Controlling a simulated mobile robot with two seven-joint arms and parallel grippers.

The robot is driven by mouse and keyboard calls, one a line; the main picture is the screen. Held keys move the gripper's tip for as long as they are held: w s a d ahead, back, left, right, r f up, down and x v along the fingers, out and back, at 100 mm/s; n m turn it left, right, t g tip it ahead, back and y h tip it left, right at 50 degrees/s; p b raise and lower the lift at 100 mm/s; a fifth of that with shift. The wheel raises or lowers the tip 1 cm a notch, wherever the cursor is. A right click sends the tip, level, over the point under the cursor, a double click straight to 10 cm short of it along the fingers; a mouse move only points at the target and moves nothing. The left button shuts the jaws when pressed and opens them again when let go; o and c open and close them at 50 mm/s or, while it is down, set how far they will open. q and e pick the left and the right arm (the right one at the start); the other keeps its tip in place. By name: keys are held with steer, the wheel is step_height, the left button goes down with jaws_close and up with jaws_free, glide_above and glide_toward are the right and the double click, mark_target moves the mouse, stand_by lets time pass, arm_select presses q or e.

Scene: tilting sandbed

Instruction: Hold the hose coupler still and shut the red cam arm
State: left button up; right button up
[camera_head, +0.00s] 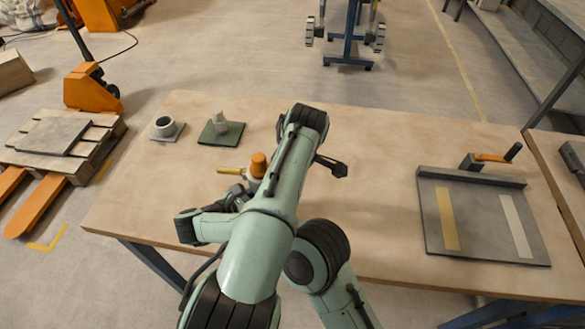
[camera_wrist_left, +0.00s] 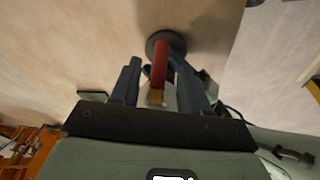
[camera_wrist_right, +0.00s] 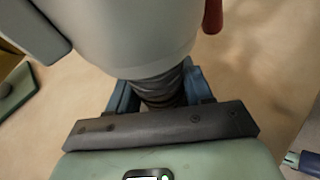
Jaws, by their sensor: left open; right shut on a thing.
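The hose coupler is a pale grey body (camera_wrist_right: 120,30) filling the top of the right wrist view, with a dark ribbed part (camera_wrist_right: 162,90) below it. My right gripper (camera_wrist_right: 158,84) is shut on that ribbed part. The red cam arm (camera_wrist_left: 159,62) shows in the left wrist view, over a dark round end, with a brassy tip towards me. It also shows in the right wrist view (camera_wrist_right: 212,15), upper right. My left gripper (camera_wrist_left: 156,66) is open, its fingers either side of the cam arm; contact cannot be told. In the head view my arms largely hide both grippers.
An orange-topped piece (camera_head: 259,164) and a yellow bar (camera_head: 230,170) show beside my arm. Behind are a grey pad (camera_head: 178,136) with a dark-mouthed cup and a green pad (camera_head: 232,138) with a pale fitting. A grey board (camera_head: 480,225) lies right; the table between is clear.

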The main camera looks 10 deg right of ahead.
arm_select(q)
steer(key=v, duration=0.8)
steer(key=shift+r, duration=0.3)
arm_select(e)
steer(key=o, duration=1.4)
steer(key=shift+o, duration=0.2)
